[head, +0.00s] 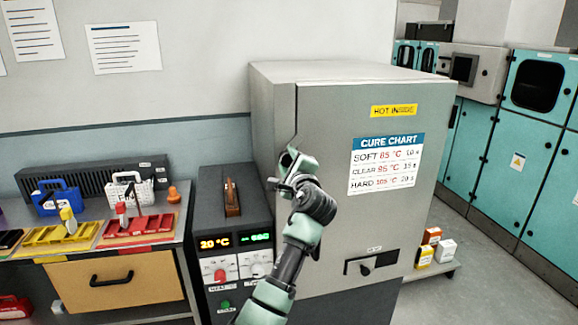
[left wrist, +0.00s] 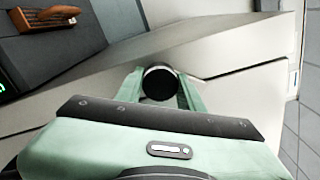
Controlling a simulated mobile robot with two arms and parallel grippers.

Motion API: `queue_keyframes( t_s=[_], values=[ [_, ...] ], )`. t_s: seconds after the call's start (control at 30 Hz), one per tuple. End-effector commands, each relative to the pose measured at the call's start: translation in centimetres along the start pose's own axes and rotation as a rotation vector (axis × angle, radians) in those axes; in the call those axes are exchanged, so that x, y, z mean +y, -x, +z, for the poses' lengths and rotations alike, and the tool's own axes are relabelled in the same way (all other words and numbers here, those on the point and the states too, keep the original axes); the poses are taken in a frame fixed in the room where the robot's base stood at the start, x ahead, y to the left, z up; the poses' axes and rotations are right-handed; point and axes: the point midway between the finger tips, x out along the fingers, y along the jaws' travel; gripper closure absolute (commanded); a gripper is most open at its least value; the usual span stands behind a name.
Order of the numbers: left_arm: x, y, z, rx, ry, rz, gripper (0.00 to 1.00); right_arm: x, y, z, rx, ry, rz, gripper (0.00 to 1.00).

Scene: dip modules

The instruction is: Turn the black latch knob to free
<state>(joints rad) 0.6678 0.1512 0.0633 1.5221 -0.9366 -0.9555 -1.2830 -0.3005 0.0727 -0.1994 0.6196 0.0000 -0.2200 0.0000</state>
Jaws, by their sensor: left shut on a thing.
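The grey oven's door (head: 340,220) faces me and looks closed. A black knob (head: 365,269) sits on a small plate low on the door, under a small white label too small to read. I cannot tell which way the knob points. My left gripper (head: 287,166) is at the door's left edge, up and left of that knob and apart from it. In the left wrist view, the left gripper (left wrist: 160,88) is shut on a round black-ended bar (left wrist: 158,81), which looks like the door handle. The fingers hide part of it. My right gripper is out of view.
A control box (head: 232,235) with lit displays and a wooden-handled item (head: 232,197) stands left of the oven. A bench (head: 165,200) with colored trays is further left. Small boxes (head: 445,250) stand on a low shelf at right. The floor beyond is clear.

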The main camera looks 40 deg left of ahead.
Motion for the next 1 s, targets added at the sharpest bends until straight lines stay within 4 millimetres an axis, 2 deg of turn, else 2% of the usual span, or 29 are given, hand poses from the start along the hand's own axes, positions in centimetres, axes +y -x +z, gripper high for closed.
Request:
queue_keyframes(
  t_s=[0.6, 1.0],
  values=[
    [0.3, 0.0, -0.2, 0.002, 0.531, 0.003, 1.00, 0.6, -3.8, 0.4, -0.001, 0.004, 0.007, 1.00],
    [0.2, 0.0, -0.1, 0.001, 0.679, 0.005, 1.00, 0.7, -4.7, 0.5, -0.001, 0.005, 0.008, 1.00]
  ],
)
